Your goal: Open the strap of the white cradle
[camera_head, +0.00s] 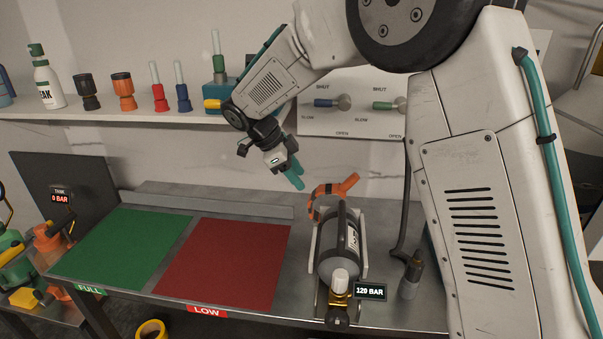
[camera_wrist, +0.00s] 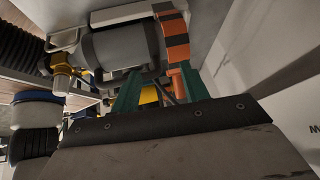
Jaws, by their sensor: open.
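The white cradle (camera_head: 312,258) stands at the right of the bench and bears a grey cylinder (camera_head: 345,255) lying in it. An orange strap (camera_head: 318,200) curves over the cylinder's far end, and its orange tab (camera_head: 347,184) sticks up to the right. My gripper (camera_head: 297,180) is open and empty, above and left of the strap, apart from it. In the wrist view, the strap (camera_wrist: 173,35) and the cylinder (camera_wrist: 115,48) lie beyond my teal fingers (camera_wrist: 160,78). I cannot tell whether the strap is fastened.
A green mat (camera_head: 125,245) and a red mat (camera_head: 228,262) lie bare on the bench. A shelf (camera_head: 150,114) with bottles and fittings runs behind. A valve panel (camera_head: 350,110) is on the wall. A dark hose (camera_head: 405,200) hangs right of the cradle.

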